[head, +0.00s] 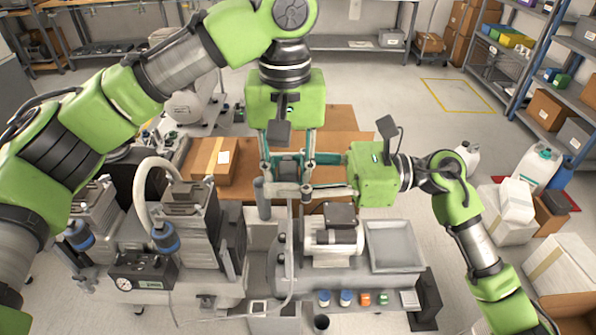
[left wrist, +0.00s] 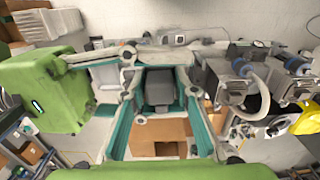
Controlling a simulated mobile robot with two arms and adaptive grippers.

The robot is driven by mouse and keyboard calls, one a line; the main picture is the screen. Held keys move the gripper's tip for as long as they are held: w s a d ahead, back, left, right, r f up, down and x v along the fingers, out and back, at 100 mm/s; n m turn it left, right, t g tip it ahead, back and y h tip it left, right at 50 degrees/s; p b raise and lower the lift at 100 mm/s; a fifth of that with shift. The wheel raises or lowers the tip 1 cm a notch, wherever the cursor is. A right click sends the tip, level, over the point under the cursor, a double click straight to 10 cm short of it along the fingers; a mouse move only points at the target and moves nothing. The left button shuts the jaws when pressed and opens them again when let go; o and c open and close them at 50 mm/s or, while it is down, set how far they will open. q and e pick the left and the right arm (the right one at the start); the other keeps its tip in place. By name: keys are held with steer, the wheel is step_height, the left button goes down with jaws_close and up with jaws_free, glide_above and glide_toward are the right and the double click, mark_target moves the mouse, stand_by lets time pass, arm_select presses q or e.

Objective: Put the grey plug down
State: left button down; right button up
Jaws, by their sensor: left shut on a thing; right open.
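The grey plug (head: 288,167) is a dark grey block between the fingers of my left gripper (head: 287,187), which points down over the middle of the workbench. The left wrist view shows the plug (left wrist: 158,88) between the teal finger pads, with its lower part narrower. My left gripper is shut on it. My right gripper (head: 318,174) comes in from the right with its fingers apart, close beside the left fingertips. Its green body also shows at the left of the left wrist view. Whether the right fingers touch the plug or the left fingers I cannot tell.
Below stand a motor unit (head: 333,240), an empty-looking grey tray (head: 396,245) and several small coloured caps (head: 346,298). A cardboard box (head: 212,158) sits behind at left. Finned compressor units (head: 190,225) with a white hose (head: 143,180) and a gauge box (head: 142,274) crowd the left.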

jaws_close()
arm_select(q)
steer(key=c, duration=1.5)
jaws_free()
steer(key=shift+r, duration=0.1)
